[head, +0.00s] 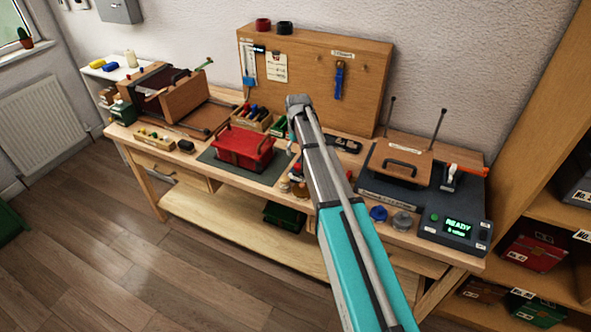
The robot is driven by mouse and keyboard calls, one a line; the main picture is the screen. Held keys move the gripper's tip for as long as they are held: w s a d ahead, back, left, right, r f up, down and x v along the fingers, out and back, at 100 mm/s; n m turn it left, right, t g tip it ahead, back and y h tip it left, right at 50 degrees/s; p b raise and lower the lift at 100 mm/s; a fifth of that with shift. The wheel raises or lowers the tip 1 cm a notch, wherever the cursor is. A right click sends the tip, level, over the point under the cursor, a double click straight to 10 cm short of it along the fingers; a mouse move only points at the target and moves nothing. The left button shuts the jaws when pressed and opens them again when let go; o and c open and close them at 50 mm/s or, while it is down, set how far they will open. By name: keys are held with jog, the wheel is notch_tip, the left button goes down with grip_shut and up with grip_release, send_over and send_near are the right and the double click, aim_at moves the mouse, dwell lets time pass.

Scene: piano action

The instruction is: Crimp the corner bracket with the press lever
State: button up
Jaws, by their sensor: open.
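A dark bench unit (462,205) at the right end of the workbench has a green display (457,227) reading "READY". A lever with an orange-red handle (468,170) lies roughly level at its back right, beside a small black and white fixture (451,179). I cannot make out the corner bracket. My arm reaches up across the middle of the view. What seems to be my gripper (291,149) shows in small part beside the arm, above the bench middle, well left of the lever. It is open, and nothing shows in it; the arm hides most of it.
A wooden lid with a black handle (403,163) stands left of the lever. A blue lid (378,213) and a grey round tin (402,221) lie at the bench's front edge. A red box (243,147) sits on a mat. A pegboard (300,75) stands behind; shelves (545,215) flank the right.

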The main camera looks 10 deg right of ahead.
aim_at(297, 164)
jog(key=shift+f+b, duration=3.25)
jog(key=shift+f, duration=0.25)
grip_shut()
jog(key=shift+a, duration=0.2)
jog(key=shift+d+r, duration=0.1)
jog(key=shift+r, duration=0.05)
